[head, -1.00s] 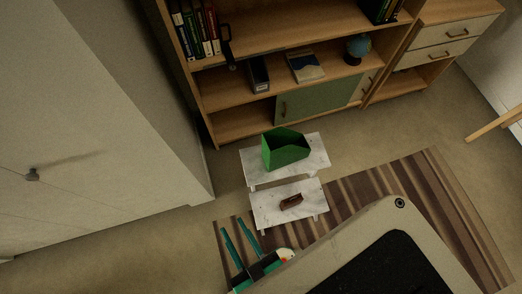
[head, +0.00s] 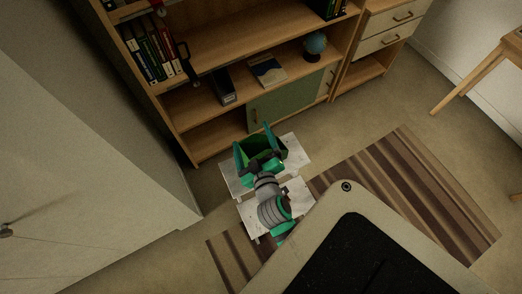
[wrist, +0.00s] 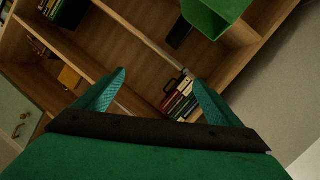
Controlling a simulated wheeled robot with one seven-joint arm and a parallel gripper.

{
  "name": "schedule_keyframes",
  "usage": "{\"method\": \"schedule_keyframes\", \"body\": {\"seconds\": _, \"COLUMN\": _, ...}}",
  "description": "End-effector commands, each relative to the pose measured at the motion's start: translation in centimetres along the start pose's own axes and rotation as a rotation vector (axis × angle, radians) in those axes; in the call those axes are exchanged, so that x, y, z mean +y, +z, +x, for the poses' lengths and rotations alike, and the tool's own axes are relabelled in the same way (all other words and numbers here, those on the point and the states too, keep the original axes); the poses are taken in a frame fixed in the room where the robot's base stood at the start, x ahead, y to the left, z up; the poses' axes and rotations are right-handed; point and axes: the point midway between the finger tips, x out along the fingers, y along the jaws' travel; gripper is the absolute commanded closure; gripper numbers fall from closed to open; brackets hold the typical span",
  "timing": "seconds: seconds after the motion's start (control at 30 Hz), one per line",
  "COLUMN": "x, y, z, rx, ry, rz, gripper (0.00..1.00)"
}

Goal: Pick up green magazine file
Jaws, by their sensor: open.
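The file (wrist: 218,14) shows there at the upper right, outside the gap between the fingers.
The low marbled table (head: 297,151) stands before a wooden bookshelf (head: 205,140) holding books, a binder and a globe (head: 315,43). A white cabinet (head: 120,170) is on the left. A striped rug (head: 400,190) covers open floor on the right.

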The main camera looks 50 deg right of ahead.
Motion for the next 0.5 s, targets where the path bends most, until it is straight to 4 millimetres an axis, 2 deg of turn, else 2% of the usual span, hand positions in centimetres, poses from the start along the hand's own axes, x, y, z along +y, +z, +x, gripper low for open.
{"method": "schedule_keyframes", "body": {"seconds": 0.03, "x": 1.9, "y": -0.4, "z": 1.8, "rx": -0.014, "ry": 0.055, "rz": 0.009, "gripper": 0.12}}
{"method": "schedule_keyframes", "body": {"seconds": 0.2, "x": 8.5, "y": -0.3, "z": 5.9, "rx": -0.103, "ry": 0.237, "rz": 0.054, "gripper": 0.12}}
{"method": "schedule_keyframes", "body": {"seconds": 0.33, "x": 13.4, "y": 0.3, "z": 7.8, "rx": -0.185, "ry": 0.371, "rz": 0.123, "gripper": 0.12}}
{"method": "schedule_keyframes", "body": {"seconds": 0.5, "x": 18.6, "y": 2.0, "z": 8.9, "rx": -0.313, "ry": 0.526, "rz": 0.252, "gripper": 0.12}}
